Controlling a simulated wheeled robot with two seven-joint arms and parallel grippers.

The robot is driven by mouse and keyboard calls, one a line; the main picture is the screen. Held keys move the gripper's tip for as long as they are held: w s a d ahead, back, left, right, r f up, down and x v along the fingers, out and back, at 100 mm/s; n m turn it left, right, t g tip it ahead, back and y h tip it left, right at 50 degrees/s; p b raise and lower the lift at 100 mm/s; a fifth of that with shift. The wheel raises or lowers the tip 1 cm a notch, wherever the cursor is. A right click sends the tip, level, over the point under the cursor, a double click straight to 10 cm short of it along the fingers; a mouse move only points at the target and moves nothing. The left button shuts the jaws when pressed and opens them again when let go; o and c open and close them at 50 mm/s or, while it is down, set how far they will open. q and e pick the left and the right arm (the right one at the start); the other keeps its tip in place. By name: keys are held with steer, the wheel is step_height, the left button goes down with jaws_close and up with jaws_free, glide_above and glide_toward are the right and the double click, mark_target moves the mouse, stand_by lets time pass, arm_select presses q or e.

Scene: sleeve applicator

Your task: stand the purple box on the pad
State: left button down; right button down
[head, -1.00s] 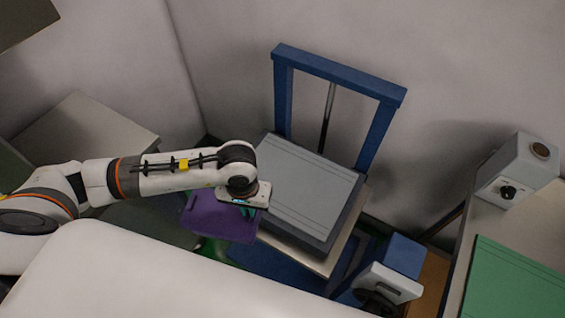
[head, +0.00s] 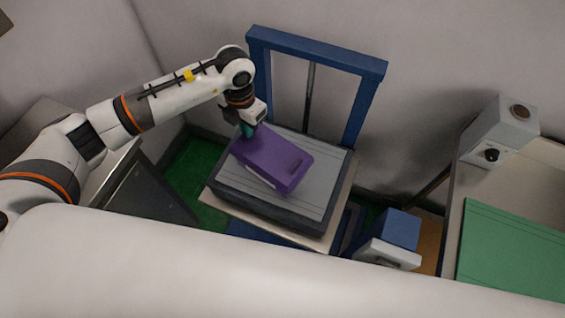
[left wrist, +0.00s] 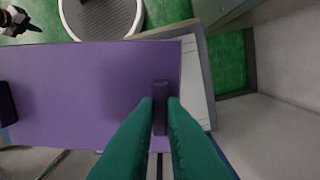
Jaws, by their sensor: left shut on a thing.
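The purple box (head: 280,165) is over the grey pad (head: 318,203), with its broad face up and its long side slanting across the pad. I cannot tell whether it touches the pad. My left gripper (head: 247,130) is at the box's far left end. In the left wrist view the teal fingers (left wrist: 160,108) are shut on a dark ridge of the purple box (left wrist: 85,85). A pale strip of the pad (left wrist: 208,90) shows beyond the box's edge.
A blue frame (head: 318,50) with a rod stands behind the pad. A blue and white device (head: 395,240) is to the right of the pad. A bench at the right bears a grey unit (head: 497,133) and a green mat (head: 510,255). A grey cabinet (head: 145,195) is at the left.

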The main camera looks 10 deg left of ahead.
arm_select(q)
steer(key=shift+w+d+r+n, duration=0.1)
steer(key=shift+w+r+n, duration=0.35)
steer(key=shift+n, duration=0.65)
steer(key=shift+w+f+n, duration=0.1)
steer(key=shift+f+n, duration=0.15)
steer(key=shift+n, duration=0.05)
step_height(320, 180, down, 5)
steer(key=shift+f+p, duration=0.2)
steer(key=shift+p, duration=0.7)
step_height(320, 180, down, 4)
steer(key=shift+r+p, duration=0.1)
steer(key=shift+p, duration=0.3)
steer(key=shift+f, duration=0.3)
steer(key=c, duration=1.5)
jaws_free()
